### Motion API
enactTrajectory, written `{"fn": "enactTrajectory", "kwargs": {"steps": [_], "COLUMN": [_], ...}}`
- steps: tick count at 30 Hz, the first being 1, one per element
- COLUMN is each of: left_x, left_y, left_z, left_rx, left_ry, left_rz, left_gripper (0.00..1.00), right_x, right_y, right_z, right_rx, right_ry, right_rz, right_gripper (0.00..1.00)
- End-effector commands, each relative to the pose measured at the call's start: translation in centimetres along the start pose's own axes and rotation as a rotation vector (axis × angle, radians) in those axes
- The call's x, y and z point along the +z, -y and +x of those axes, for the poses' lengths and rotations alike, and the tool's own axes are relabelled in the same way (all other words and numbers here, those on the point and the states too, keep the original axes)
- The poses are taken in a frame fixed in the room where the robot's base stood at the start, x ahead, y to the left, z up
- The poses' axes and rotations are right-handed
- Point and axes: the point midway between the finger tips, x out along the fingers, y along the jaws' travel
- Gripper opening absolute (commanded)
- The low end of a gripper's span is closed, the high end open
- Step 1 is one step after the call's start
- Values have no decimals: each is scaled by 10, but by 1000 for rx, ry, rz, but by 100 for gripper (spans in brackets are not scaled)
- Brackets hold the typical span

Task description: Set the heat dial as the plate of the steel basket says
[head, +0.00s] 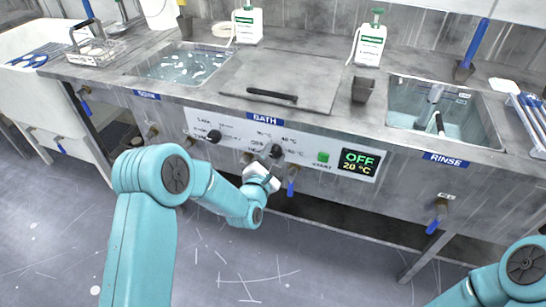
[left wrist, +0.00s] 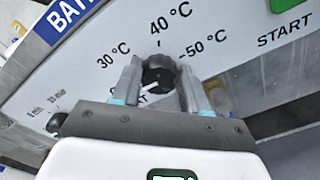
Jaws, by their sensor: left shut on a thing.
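The heat dial (head: 276,151) is a black knob on the white panel under the BATH label. In the left wrist view the dial (left wrist: 158,73) sits below 40 °C, with 30 °C to its left and 50 °C to its right. A white mark shows at its lower left; I cannot tell its exact setting. My left gripper (left wrist: 161,80) is shut on the dial, one finger on each side. It also shows in the head view (head: 264,166). The steel basket (head: 95,52) stands at the left by the sink; its plate is not readable. My right gripper is out of view.
A second black dial (head: 213,136) sits left on the panel. A green START button (head: 323,157) and a display (head: 359,162) reading OFF are to the right. A blue-handled tap (head: 291,185) hangs just right of my gripper. The bath lid (head: 285,75) is down.

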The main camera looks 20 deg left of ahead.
Motion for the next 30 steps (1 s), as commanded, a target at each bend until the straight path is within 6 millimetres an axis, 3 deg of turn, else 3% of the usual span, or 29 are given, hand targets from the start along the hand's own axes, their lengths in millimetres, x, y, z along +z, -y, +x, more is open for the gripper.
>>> {"fn": "enactTrajectory", "kwargs": {"steps": [30], "left_x": [-6], "left_y": [6], "left_z": [0], "left_rx": [2], "left_ry": [0], "left_rz": [893], "left_gripper": [13], "right_x": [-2], "right_y": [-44], "right_z": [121], "right_rx": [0], "right_ry": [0], "right_rz": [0], "right_gripper": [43]}}
